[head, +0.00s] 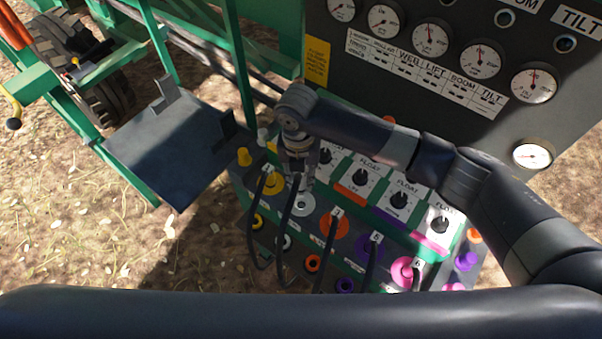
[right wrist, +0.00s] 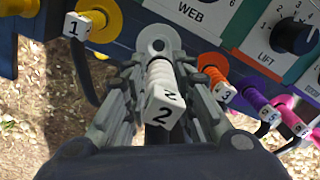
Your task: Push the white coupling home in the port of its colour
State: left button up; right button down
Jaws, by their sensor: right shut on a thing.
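The white coupling (right wrist: 162,98), a ribbed body with a cap marked 2, is between the fingers of my right gripper (right wrist: 158,85) in the right wrist view. The gripper is shut on it. It points at the white port (right wrist: 155,36), a round disc on the panel, and its front end is at or close to the disc. I cannot tell how far in it sits. In the head view my right gripper (head: 300,175) is above the white disc (head: 303,204) and hides most of the coupling. My left gripper is not in view.
A yellow coupling (right wrist: 78,25) marked 1 is on the left, an orange one (right wrist: 222,92) marked 3 on the right, purple and pink ones beyond. Black hoses hang in front. Knobs and gauges (head: 431,40) are behind. A flat dark plate (head: 170,150) is at left.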

jog(key=shift+f+b, duration=2.45)
jog(key=shift+f, duration=0.55)
jog(key=shift+p, duration=0.45)
jog(key=shift+f+b, duration=0.4)
jog(key=shift+f, duration=0.75)
